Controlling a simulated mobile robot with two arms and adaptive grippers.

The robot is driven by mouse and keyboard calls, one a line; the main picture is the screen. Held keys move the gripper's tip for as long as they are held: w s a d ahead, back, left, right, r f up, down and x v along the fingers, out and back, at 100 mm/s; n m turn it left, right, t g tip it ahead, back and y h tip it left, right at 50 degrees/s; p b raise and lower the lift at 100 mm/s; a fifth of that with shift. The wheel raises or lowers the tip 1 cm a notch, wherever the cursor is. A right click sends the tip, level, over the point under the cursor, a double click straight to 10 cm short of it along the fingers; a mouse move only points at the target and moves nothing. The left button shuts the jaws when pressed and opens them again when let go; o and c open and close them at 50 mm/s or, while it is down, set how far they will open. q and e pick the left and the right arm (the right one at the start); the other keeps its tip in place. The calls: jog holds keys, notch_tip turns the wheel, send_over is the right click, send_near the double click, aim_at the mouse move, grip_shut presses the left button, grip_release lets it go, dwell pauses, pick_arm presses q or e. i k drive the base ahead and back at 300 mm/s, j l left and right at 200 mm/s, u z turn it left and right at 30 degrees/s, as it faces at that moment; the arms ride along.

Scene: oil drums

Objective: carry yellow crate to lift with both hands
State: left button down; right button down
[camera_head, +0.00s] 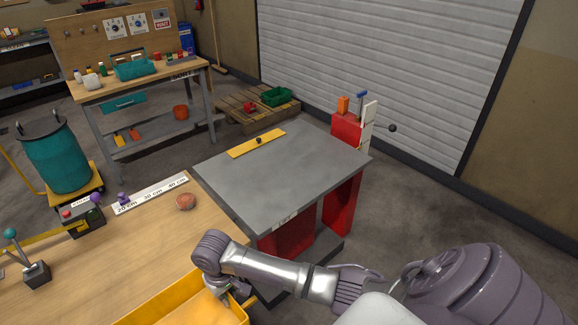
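The yellow crate (172,310) sits on the wooden bench at the bottom of the head view, cut off by the lower edge. My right arm reaches in from the right. Its gripper (236,294) points down at the crate's right end, by the rim. The fingers are small and partly hidden by the wrist, so I cannot tell if they grip the rim. The lift (285,175) has a flat grey top on a red base and stands beyond the bench to the right. My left gripper is not in view.
A yellow bar with a dark knob (257,143) lies on the lift's far left part; the rest is clear. On the bench are a ruler (150,194), a reddish round object (185,202) and a lever box (37,273). A teal drum (55,160) stands left.

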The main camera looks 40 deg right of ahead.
aim_at(299, 172)
jog(key=l, duration=2.75)
jog(key=i+l, duration=0.35)
jog(key=i, duration=0.15)
jog(key=i+l, duration=0.35)
jog(key=i, duration=0.1)
